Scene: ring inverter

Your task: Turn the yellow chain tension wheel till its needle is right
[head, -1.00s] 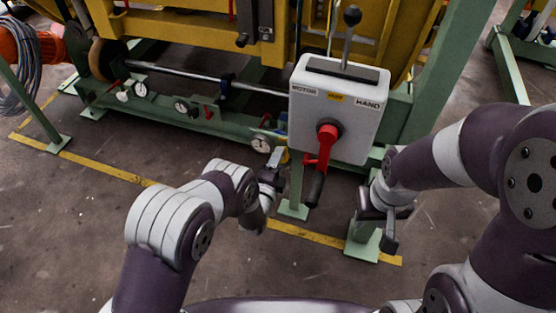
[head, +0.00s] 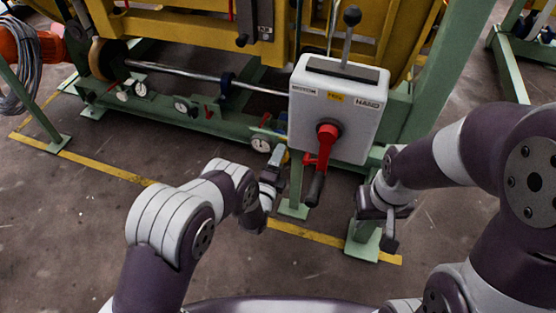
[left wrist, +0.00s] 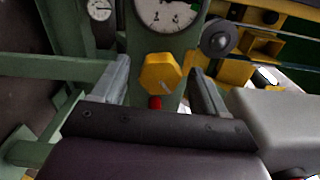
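The yellow chain tension wheel (left wrist: 160,72) is a small faceted knob in the middle of the left wrist view, with a pale line on its face. Just above it is a round white gauge (left wrist: 168,10), cut off by the top edge; where its needle points is too unclear to tell. The gauge also shows in the head view (head: 261,143). My left gripper (left wrist: 160,68) is open, its fingers on either side of the wheel with gaps showing. It also shows in the head view (head: 277,163). My right gripper (head: 378,217) is open and empty below the grey control box.
The grey control box (head: 335,110) with a red-and-black handle (head: 321,160) stands just right of my left gripper. A dark round knob (left wrist: 218,38) is right of the gauge. A red part (left wrist: 155,103) shows below the wheel. Open floor lies in front.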

